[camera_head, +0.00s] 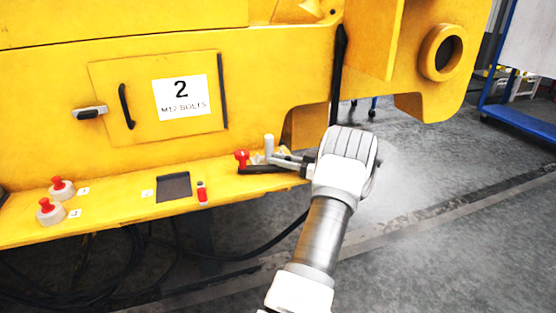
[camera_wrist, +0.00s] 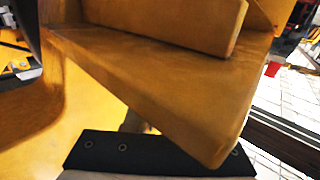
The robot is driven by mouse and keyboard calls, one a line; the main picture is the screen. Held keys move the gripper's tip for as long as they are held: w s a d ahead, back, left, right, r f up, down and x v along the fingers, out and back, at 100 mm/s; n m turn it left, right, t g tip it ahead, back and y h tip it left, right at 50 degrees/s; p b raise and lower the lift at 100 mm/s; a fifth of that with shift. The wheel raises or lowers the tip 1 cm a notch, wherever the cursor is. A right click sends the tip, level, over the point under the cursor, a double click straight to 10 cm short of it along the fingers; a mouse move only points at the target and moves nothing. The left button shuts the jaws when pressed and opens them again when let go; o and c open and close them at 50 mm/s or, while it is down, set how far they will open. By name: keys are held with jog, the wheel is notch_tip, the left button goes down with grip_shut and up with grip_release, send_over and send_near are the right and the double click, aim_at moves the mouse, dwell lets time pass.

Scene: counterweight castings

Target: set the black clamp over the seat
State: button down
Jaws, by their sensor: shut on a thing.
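My gripper (camera_head: 284,160) reaches left over the right part of the yellow ledge. It is shut on the black clamp (camera_head: 262,169), a dark low piece at the fingertips, close to the ledge surface. A red knob (camera_head: 241,155) and an upright grey cylinder (camera_head: 269,142) stand beside the fingertips. I cannot tell whether the knob belongs to the clamp. The seat is not clearly identifiable; a dark square pad (camera_head: 173,187) lies on the ledge to the left. In the wrist view, a black strip with screws (camera_wrist: 150,155) crosses the bottom, and the fingertips are not clear.
The yellow ledge (camera_head: 120,205) carries two red buttons (camera_head: 60,187) and a small red-and-black item (camera_head: 202,193). A yellow panel door labelled 2 (camera_head: 137,117) rises behind it. A yellow overhang (camera_wrist: 160,80) fills much of the wrist view. Open floor lies to the right.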

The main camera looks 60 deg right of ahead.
jog(key=c, duration=0.7)
grip_release()
jog(key=shift+c, duration=0.2)
jog(key=s+d+p, duration=0.2)
jog(key=s, duration=1.5)
jog(key=shift+s+d, duration=0.1)
